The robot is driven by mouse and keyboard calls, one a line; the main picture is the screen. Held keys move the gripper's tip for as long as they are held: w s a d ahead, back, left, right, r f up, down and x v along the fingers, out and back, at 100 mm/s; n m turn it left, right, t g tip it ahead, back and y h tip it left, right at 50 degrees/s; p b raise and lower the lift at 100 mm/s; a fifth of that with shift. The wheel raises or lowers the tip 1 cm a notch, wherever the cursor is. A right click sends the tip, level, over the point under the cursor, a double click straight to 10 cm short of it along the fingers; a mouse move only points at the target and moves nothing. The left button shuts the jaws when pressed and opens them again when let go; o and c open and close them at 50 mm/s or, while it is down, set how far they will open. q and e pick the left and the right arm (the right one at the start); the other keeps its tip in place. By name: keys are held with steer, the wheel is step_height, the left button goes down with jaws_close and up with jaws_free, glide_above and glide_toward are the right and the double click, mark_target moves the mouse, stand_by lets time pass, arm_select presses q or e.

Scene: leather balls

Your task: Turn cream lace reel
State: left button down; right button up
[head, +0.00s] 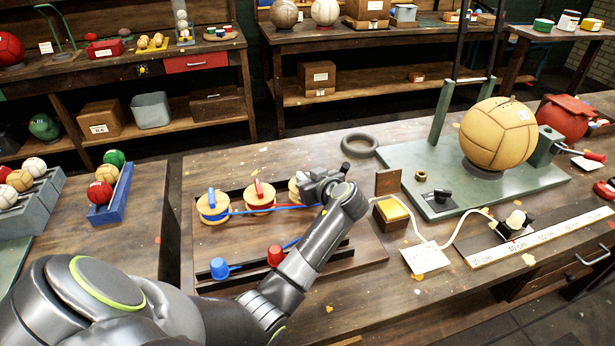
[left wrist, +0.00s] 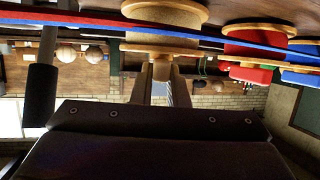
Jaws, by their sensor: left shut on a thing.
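Three wooden reels stand in a row on a dark board (head: 350,268): the blue lace reel (head: 213,208), the red lace reel (head: 260,200) and the cream lace reel (head: 294,187) on the right. My left gripper (head: 318,186) is over the cream reel and hides much of it. In the left wrist view the fingers (left wrist: 162,84) are shut at the knob of the cream reel (left wrist: 163,40). The red reel (left wrist: 258,48) and the blue reel (left wrist: 302,55) show beside it. My right gripper is out of view.
To the right are an open small box (head: 392,211), a white cord, a green stand (head: 385,160) with a tan ball (head: 498,135), and a ruler (head: 540,238). A black ring (head: 359,144) lies behind.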

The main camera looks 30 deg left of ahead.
arm_select(q)
steer(key=m+t, duration=0.1)
steer(key=m+t+h+p, duration=0.1)
steer(key=t, duration=0.1)
steer(key=shift+s+a+r+m+h+p, duration=0.2)
steer(key=shift+r+m+h+p, duration=0.1)
steer(key=shift+m+p, duration=0.1)
steer(key=m+t+h+p, duration=0.2)
steer(key=shift+s+a+m, duration=0.1)
steer(key=shift+a+m, duration=0.05)
steer(key=shift+m, duration=0.25)
steer(key=m+t+h+p, duration=0.1)
steer(key=m+h+p, duration=0.1)
steer(key=h, duration=0.1)
steer(key=shift+a+m+p, duration=0.15)
steer(key=shift+m+p, duration=0.15)
steer(key=shift+p, duration=0.05)
steer(key=shift+f+m+t+h+p, duration=0.1)
steer(key=shift+m+t+h+p, duration=0.45)
steer(key=shift+m+h, duration=0.2)
steer(key=shift+h, duration=0.25)
steer(key=c, duration=1.4)
jaws_free()
steer(key=shift+f, duration=0.15)
steer(key=shift+c, duration=0.2)
